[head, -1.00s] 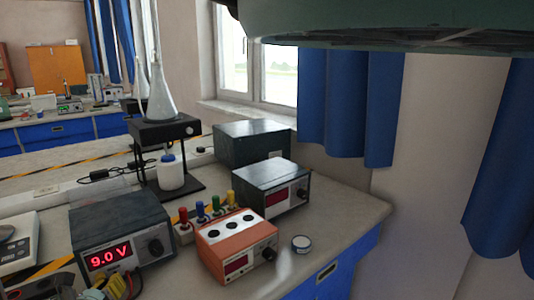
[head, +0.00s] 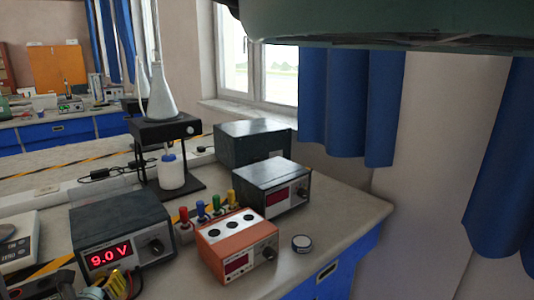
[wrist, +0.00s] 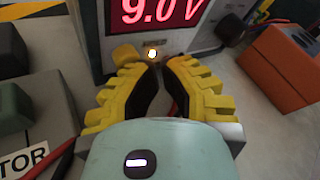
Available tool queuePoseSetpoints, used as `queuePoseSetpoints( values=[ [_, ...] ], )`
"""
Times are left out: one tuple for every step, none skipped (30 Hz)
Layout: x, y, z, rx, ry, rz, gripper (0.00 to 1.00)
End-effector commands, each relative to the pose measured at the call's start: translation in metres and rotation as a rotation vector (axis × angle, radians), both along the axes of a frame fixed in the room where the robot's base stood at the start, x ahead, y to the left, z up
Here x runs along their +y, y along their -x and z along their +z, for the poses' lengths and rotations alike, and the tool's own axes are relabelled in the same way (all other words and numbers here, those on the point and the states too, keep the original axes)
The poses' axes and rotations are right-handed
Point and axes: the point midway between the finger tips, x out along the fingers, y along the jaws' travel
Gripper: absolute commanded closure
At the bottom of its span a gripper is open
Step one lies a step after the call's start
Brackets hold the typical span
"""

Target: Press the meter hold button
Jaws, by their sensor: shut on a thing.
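The dark grey meter (head: 120,228) with a red 9.0 V display stands at the lower left of the head view. In the wrist view its lit display (wrist: 155,12) is at the top, with a small lit button (wrist: 152,53) on the panel below it. My gripper (wrist: 161,68) has yellow ribbed fingers with dark pads, tips close together just below the button. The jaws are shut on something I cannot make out. Whether the tips touch the button is unclear. In the head view the yellow fingers (head: 112,285) show at the meter's lower front, partly cut off.
An orange meter (head: 236,245) stands right of the dark one, with colored plugs (head: 200,212) behind it. A small round tin (head: 301,243) sits to its right. Red leads (wrist: 66,145) run near the fingers. A flask stand (head: 165,133) is behind.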

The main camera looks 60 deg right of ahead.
Motion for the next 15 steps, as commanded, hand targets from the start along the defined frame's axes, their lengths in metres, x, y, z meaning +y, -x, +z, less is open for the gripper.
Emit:
queuePoseSetpoints(
  values=[
    [-0.002,0.001,0.001,-0.001,0.0,-0.004,1.0],
    [-0.002,0.001,0.001,-0.001,0.001,-0.004,1.0],
    [-0.002,0.001,0.001,-0.001,0.001,-0.004,1.0],
    [-0.002,0.001,0.001,-0.001,0.001,-0.004,1.0],
    [-0.002,0.001,0.0,-0.001,0.001,-0.004,1.0],
    [-0.002,0.001,0.0,-0.001,0.001,-0.004,1.0],
    [-0.001,0.001,0.0,0.0,0.0,-0.005,1.0],
    [-0.001,0.002,0.0,0.0,0.0,-0.005,1.0],
    [-0.001,0.003,0.0,0.0,0.0,-0.005,1.0],
    [0.0,0.004,0.0,0.0,0.0,-0.004,1.0],
    [0.0,0.005,0.0,0.001,-0.001,-0.004,1.0],
    [0.001,0.008,0.0,0.001,-0.002,-0.003,1.0],
    [0.002,0.01,-0.001,0.002,-0.002,-0.004,1.0],
    [0.003,0.013,-0.001,0.002,-0.003,-0.003,1.0],
    [0.004,0.017,-0.002,0.004,-0.003,-0.003,1.0]
  ],
)
